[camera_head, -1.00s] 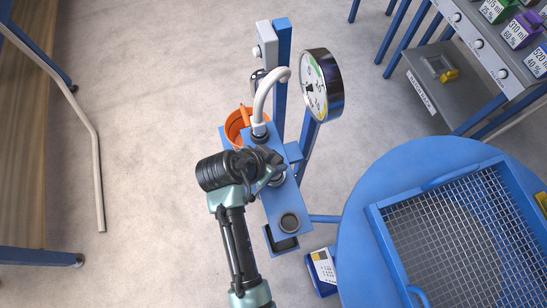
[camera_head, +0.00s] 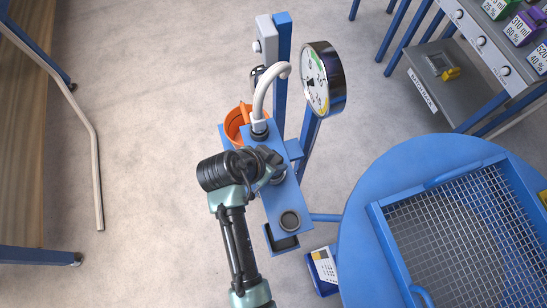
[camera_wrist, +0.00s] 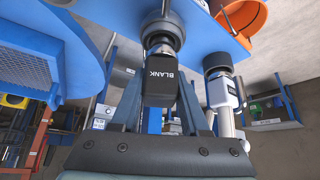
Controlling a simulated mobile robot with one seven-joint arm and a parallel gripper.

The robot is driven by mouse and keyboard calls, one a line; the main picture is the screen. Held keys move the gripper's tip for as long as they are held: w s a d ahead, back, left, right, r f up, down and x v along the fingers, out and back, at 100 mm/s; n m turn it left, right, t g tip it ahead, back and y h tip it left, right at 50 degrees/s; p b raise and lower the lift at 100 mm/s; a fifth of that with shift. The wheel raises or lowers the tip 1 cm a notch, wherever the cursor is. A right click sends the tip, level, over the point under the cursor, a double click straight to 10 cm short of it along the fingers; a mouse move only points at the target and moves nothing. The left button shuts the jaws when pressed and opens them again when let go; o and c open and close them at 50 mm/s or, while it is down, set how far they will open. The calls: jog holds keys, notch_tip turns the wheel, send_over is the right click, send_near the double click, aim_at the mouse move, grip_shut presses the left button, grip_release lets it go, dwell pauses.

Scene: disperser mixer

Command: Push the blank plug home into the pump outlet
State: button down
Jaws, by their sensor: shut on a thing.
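The black blank plug (camera_wrist: 160,78), lettered BLANK, is in the middle of the wrist view. My gripper (camera_wrist: 160,108) is shut on it, with a finger on each side. The plug's far end meets a round dark-and-silver fitting, the pump outlet (camera_wrist: 163,32), on the blue pump plate (camera_wrist: 105,22). I cannot tell how deep the plug sits in it. In the head view my black wrist (camera_head: 232,170) lies over the left edge of the blue pump body (camera_head: 292,198). The plug and fingertips are hard to make out there.
A curved pale pipe (camera_head: 262,95) and a round gauge (camera_head: 322,80) rise behind my wrist. An orange bucket (camera_head: 234,122) stands behind the pump. A round blue table (camera_head: 372,205) with a mesh tray (camera_head: 425,181) is to the right. Open floor lies left.

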jog(key=shift+f+b, duration=0.75)
jog(key=shift+f, duration=0.35)
jog(key=shift+c, duration=1.6)
grip_release()
jog(key=v, duration=1.3)
jog(key=shift+w+r, duration=0.1)
jog(key=shift+w, duration=0.1)
